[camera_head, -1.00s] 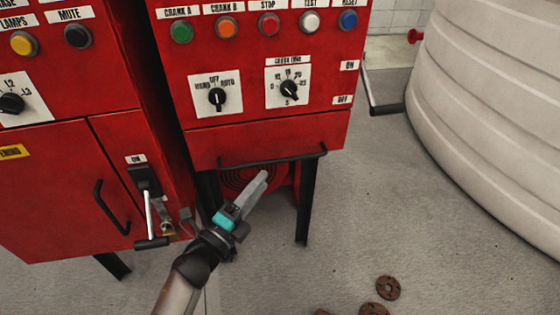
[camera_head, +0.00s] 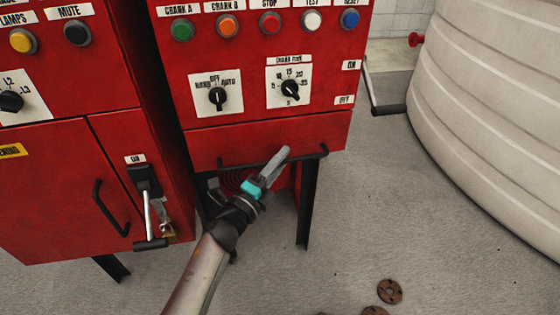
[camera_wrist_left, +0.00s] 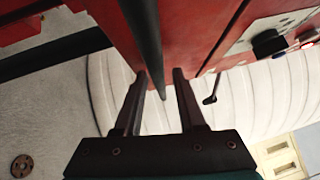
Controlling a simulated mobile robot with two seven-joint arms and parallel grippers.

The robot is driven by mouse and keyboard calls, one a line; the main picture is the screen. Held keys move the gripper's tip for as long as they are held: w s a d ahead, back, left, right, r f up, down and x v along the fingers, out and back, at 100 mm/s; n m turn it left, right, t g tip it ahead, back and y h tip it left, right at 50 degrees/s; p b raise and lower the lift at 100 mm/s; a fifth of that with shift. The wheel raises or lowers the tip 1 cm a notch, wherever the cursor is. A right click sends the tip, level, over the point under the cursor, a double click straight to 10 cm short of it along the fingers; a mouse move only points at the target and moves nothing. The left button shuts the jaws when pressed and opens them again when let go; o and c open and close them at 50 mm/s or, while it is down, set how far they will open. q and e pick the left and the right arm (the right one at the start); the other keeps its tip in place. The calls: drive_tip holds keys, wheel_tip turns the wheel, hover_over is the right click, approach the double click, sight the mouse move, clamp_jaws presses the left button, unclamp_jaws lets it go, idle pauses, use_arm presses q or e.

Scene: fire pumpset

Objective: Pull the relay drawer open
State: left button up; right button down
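The relay drawer (camera_head: 240,140) is the red front at the bottom of the right cabinet, and it looks shut. Its black bar handle (camera_head: 234,163) runs across its lower part. My left gripper (camera_head: 284,153) is at the right half of the handle, its fingers overlapping the bar in the head view. In the left wrist view the gripper (camera_wrist_left: 160,76) is open, with a gap between its fingers. The handle (camera_wrist_left: 146,40) runs down into that gap in the picture; I cannot tell whether it is between the fingers or just beyond them. My right gripper is not in view.
A red cabinet with a lever switch (camera_head: 149,215) and a black door handle (camera_head: 110,208) stands at the left. A large pale ribbed tank (camera_head: 490,110) stands at the right. Rusty discs (camera_head: 390,291) lie on the floor. Floor between drawer and tank is clear.

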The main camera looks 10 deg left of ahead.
use_arm(q)
clamp_jaws()
idle(1.2)
